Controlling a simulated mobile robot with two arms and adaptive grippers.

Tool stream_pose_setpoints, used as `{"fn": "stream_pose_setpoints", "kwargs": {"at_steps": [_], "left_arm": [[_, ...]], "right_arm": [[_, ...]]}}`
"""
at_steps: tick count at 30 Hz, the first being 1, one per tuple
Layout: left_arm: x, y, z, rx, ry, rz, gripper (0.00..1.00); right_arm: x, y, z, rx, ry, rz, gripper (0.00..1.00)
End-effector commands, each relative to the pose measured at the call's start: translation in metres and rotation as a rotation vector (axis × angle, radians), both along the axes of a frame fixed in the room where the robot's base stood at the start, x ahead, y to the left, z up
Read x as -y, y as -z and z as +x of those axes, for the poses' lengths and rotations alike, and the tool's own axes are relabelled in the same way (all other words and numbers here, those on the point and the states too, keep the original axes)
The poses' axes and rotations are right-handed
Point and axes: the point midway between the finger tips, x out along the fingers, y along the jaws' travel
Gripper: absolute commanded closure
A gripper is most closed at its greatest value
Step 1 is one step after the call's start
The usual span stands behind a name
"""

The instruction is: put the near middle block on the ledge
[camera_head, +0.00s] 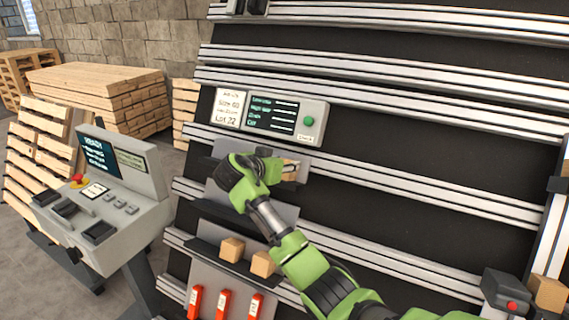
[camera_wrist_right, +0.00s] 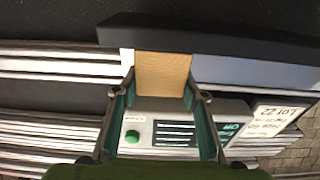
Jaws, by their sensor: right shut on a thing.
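My right gripper (camera_head: 286,171) is shut on a light wooden block (camera_head: 291,170), in front of the upper grey panel. In the right wrist view the block (camera_wrist_right: 162,74) sits between the two fingers, its far end against or just in front of a dark ledge (camera_wrist_right: 225,42). I cannot tell whether it rests on that ledge. The ledge is mostly hidden behind my gripper in the head view. Two more wooden blocks, a left one (camera_head: 232,249) and a right one (camera_head: 263,264), stand on the lower dark shelf (camera_head: 205,249). My left gripper is not in view.
A display box with a green button (camera_head: 309,121) is mounted just above my gripper. Metal rails (camera_head: 420,188) cross the dark wall. Red tags (camera_head: 224,303) hang below the lower shelf. A control console (camera_head: 125,190) stands at left, and another block (camera_head: 547,292) is at far right.

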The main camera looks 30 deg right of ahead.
Motion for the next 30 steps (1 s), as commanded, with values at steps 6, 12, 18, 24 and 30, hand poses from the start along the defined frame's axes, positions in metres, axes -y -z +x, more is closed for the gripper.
{"fn": "stream_pose_setpoints", "kwargs": {"at_steps": [6, 12, 18, 24, 30], "left_arm": [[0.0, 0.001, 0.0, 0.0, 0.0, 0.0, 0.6], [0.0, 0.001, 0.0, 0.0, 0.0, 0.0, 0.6], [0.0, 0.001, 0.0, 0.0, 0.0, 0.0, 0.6], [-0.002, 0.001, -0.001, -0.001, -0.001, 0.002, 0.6], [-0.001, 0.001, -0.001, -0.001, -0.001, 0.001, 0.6]], "right_arm": [[-0.001, 0.001, 0.0, 0.001, -0.001, 0.001, 0.83], [0.0, 0.001, 0.0, 0.001, 0.0, 0.0, 0.41], [0.0, 0.001, 0.0, 0.001, 0.0, 0.0, 0.41], [-0.005, -0.001, -0.002, 0.001, -0.001, 0.002, 0.41], [-0.032, -0.013, -0.017, 0.003, -0.005, 0.004, 0.41]]}}
